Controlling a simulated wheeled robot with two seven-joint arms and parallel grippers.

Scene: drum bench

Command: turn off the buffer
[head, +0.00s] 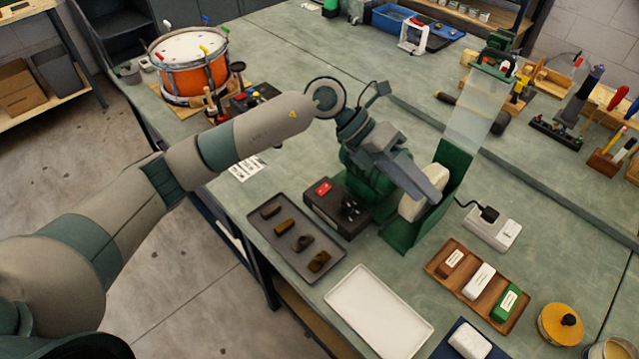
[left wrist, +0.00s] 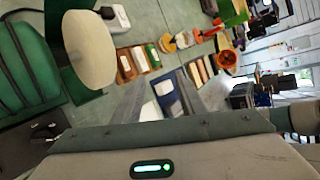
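The buffer is a green bench machine (head: 366,183) with a cream buffing wheel (head: 412,206) in front of a green guard (head: 455,165). The wheel also shows large in the left wrist view (left wrist: 90,48). A dark control box (head: 335,205) with a red switch (head: 323,188) sits at its front left. A black plug (head: 489,213) is in a white power strip (head: 493,229) to the right, also in the left wrist view (left wrist: 117,14). My left gripper (head: 430,188) is open and empty above the buffer, near the wheel, partly covering the machine. My right gripper is not in view.
A grey tray with dark pieces (head: 274,246), an empty white tray (head: 378,309) and a wooden tray of bars (head: 445,276) lie in front. An orange drum (head: 190,75) stands at the back left. A yellow lidded tin (head: 560,324) is at the right.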

